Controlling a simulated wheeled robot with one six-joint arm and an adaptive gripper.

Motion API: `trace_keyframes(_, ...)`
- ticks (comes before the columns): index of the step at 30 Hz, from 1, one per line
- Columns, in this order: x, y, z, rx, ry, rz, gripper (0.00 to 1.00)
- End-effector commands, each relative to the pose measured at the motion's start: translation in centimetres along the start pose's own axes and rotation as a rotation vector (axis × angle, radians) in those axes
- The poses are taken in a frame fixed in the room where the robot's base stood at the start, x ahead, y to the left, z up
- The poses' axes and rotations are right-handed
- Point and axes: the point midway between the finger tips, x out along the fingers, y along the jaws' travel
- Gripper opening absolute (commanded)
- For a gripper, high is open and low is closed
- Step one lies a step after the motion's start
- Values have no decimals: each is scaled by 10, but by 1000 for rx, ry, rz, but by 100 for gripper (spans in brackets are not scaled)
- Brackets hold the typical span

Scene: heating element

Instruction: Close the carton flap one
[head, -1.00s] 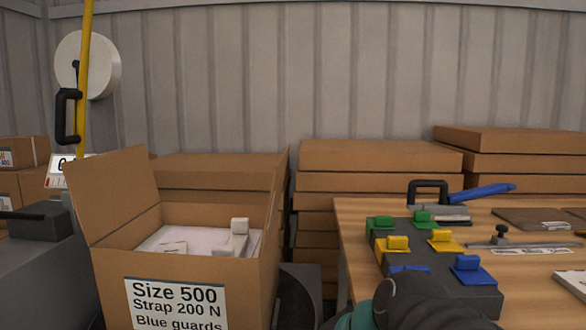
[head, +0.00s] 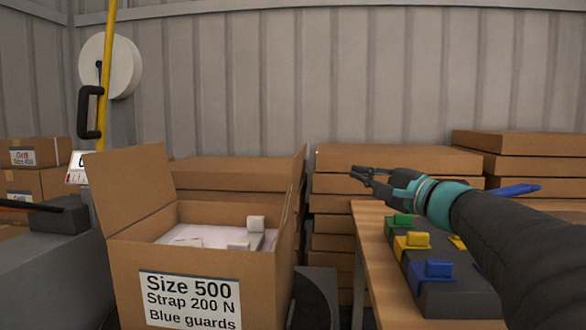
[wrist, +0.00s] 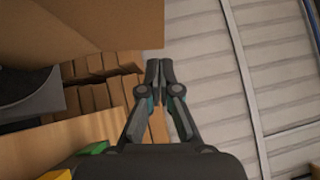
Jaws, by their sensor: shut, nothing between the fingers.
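An open carton (head: 200,258) with a white label stands at the lower left of the head view. Its left flap (head: 135,190) stands up, leaning outward. Its right flap (head: 292,195) stands up nearly edge-on to the camera. White items lie inside. My gripper (head: 358,174) is shut and empty, raised to the right of the carton and above the table's left end, apart from the flaps. In the wrist view, my closed fingers (wrist: 160,66) point up the picture; a large brown cardboard surface (wrist: 90,25) fills the upper left.
A wooden table (head: 368,235) on the right bears a dark block (head: 445,290) with green, yellow and blue clips. Stacked flat cartons (head: 385,158) stand behind. A grey machine (head: 45,255) and a yellow pole (head: 107,75) are at left.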

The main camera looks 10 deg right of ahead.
Motion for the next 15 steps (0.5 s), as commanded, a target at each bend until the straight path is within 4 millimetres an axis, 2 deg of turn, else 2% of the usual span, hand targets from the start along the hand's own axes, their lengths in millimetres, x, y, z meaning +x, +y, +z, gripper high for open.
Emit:
trace_keyframes(5,25,0,2,1,-5,4,0)
trace_keyframes(15,89,0,2,1,-4,5,0)
